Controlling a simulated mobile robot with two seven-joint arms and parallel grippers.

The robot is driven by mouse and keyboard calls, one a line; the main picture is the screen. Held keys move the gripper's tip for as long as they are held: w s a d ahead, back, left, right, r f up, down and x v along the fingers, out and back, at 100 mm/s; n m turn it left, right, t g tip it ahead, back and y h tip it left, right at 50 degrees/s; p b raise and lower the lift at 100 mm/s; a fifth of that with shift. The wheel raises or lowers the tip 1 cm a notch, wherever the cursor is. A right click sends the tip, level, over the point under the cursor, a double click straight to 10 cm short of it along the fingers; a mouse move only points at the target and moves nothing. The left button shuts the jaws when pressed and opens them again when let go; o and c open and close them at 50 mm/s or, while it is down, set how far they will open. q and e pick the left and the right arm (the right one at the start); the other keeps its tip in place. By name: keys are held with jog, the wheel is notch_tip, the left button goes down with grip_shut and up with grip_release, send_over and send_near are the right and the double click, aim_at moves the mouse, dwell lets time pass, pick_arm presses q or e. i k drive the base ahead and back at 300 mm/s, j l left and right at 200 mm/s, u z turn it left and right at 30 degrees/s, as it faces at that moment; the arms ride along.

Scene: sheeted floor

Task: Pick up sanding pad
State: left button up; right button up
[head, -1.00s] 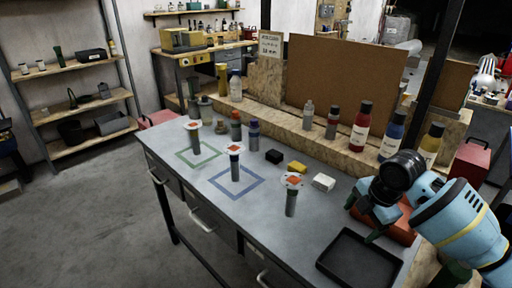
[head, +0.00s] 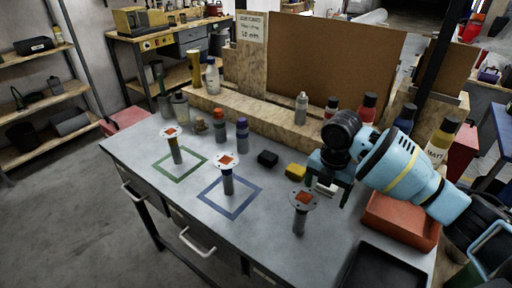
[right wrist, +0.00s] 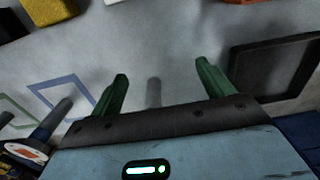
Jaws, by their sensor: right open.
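Three pale round discs with orange squares, which look like sanding pads, stand on grey posts on the bench. The right disc (head: 303,199) is closest to my right gripper (head: 330,175); the middle disc (head: 227,160) stands over a blue square outline and the left disc (head: 171,132) over a green one. My right gripper is open and empty, above and right of the right disc. In the right wrist view, a grey post (right wrist: 153,92) shows between the open fingers (right wrist: 160,85); its top is hidden. The middle disc (right wrist: 25,150) is at lower left. My left gripper is out of view.
Black (head: 267,159), yellow (head: 296,171) and white (head: 326,189) blocks lie behind the discs. A black tray (right wrist: 270,70) and a red bin (head: 401,222) are at the right. Bottles line the back ledge. The bench's front left (head: 135,152) is clear.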

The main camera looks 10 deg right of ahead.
aim_at(267, 158)
jog(key=i+j, duration=0.2)
jog(key=i, duration=0.25)
jog(key=i+j, duration=0.2)
jog(key=i, duration=0.25)
